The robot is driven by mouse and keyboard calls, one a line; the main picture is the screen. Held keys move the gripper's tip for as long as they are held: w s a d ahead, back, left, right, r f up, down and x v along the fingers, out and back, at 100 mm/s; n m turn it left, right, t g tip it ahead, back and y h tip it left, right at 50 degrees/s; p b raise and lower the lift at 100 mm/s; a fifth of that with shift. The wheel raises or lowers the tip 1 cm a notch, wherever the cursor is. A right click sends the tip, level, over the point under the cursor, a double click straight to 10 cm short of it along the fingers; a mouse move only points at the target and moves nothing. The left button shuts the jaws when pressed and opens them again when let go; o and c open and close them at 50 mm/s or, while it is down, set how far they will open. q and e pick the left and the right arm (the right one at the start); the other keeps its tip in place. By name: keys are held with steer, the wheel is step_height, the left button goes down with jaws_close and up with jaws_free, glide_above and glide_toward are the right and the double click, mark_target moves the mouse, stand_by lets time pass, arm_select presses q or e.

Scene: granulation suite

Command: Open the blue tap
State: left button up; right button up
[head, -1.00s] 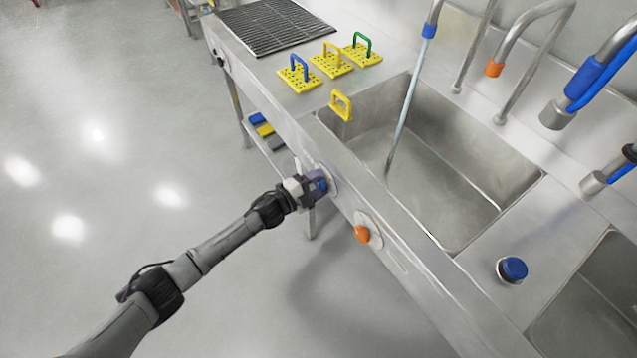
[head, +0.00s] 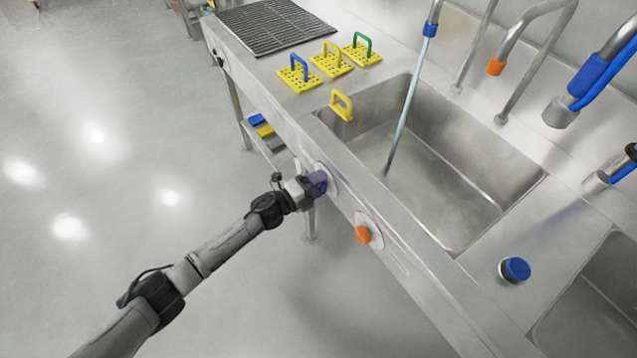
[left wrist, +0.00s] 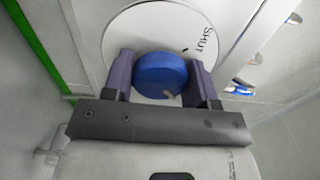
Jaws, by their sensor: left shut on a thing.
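The blue tap is a round knob (left wrist: 158,76) on a white disc (left wrist: 130,28) marked SHUT, seen in the left wrist view. The disc (head: 332,180) also shows on the sink's front panel in the head view, where my gripper mostly hides the knob. My left gripper (head: 317,184) is shut on the knob, with one purple finger on each side of it. A small pale mark shows on the knob's near part, away from the word SHUT. My right gripper is in neither view.
An orange tap (head: 363,235) sits on the same panel to the right. Above are a sink basin (head: 470,190), a blue-capped knob (head: 514,270) and yellow perforated blocks (head: 298,78) with handles. A shelf with coloured items (head: 262,130) is below left. The floor at left is clear.

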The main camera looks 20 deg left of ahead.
arm_select(q)
steer(key=o, duration=0.9)
steer(key=p+v, duration=0.2)
steer(key=v, duration=1.1)
steer(key=shift+s+a+p, duration=0.2)
steer(key=shift+s+p, duration=0.1)
steer(key=shift+s, duration=0.1)
